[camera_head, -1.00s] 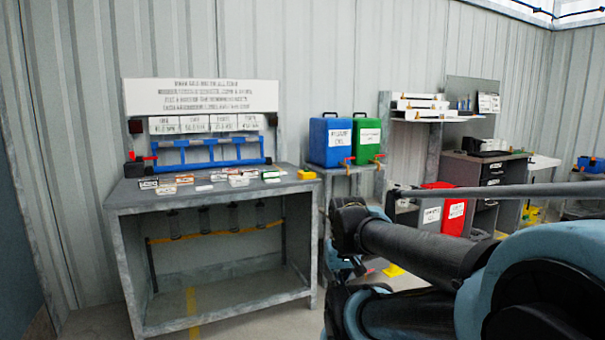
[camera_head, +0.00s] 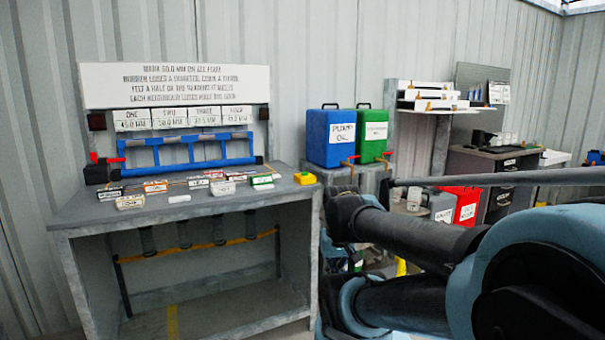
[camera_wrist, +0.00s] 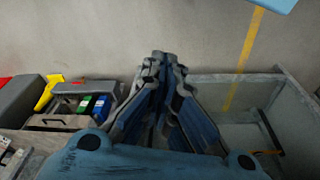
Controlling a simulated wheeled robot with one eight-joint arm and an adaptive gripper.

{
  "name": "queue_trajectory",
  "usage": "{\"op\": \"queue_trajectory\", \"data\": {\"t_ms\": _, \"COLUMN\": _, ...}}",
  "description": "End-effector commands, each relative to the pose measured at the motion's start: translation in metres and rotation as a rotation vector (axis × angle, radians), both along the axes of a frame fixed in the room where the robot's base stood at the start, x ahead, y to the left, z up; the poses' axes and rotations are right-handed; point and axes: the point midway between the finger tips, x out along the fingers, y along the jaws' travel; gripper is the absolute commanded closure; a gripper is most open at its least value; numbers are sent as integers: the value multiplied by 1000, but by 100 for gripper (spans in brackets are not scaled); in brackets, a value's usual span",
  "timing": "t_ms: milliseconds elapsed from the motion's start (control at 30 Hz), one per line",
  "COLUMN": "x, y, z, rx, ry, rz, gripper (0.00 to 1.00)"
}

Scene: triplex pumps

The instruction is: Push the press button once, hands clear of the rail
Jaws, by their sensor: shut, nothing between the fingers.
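A small yellow box (camera_head: 304,178), which looks like the press button, sits at the right end of the grey workbench (camera_head: 90,214).
Several labelled blocks (camera_head: 155,187) lie on the bench before the rail. A blue canister (camera_head: 331,137) and a green canister (camera_head: 370,136) stand on a stand right of the bench. A red bin (camera_head: 466,205) is farther right. Open floor (camera_wrist: 110,30) shows in the wrist view.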

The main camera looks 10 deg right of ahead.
Motion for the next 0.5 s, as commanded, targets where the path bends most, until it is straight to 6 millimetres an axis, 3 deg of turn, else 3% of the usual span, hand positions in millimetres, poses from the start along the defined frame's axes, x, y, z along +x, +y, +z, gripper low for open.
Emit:
{"op": "queue_trajectory", "data": {"t_ms": 433, "x": 0, "y": 0, "z": 0, "rx": 0, "ry": 0, "rz": 0, "gripper": 100}}
{"op": "queue_trajectory", "data": {"t_ms": 500, "x": -6, "y": 0, "z": 7, "rx": 0, "ry": -14, "rz": 4, "gripper": 100}}
